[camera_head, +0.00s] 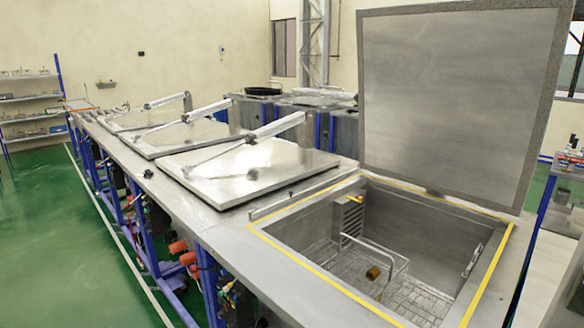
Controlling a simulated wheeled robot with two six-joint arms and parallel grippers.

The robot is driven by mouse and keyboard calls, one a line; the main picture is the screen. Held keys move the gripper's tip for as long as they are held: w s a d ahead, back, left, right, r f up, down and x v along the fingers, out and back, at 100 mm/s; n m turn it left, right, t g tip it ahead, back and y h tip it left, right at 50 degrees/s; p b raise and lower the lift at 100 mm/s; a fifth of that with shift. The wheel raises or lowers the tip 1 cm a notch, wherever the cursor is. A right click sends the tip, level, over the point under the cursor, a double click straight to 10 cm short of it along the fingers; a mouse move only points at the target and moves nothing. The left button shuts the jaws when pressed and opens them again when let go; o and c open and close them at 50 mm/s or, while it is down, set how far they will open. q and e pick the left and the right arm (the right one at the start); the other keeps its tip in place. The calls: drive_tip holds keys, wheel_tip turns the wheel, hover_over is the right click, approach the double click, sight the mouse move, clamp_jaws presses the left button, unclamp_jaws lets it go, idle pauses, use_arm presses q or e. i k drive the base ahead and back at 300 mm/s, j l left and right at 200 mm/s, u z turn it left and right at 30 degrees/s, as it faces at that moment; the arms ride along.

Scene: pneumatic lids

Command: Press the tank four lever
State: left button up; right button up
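A row of steel tanks stands in a long metal bench (190,205). The nearest tank (435,230) is open, its large square lid (455,100) upright behind it. It holds a wire basket (375,262). Three flat lids lie closed beyond it: the near one (260,172), the middle one (190,138) and the far one (130,119), each with a pneumatic arm above. Small red-orange fittings (187,258) show low on the bench's left side; I cannot tell whether any is the tank four lever. Neither of my grippers is in view.
Green floor (60,240) along the bench's left side is clear, with a white line on it. Shelves (30,105) stand at the far left. Other steel units (340,130) stand behind the bench. A blue-framed rack (560,190) is at the right edge.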

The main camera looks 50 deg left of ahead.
sight(192, 269)
drive_tip(key=u, duration=2.3)
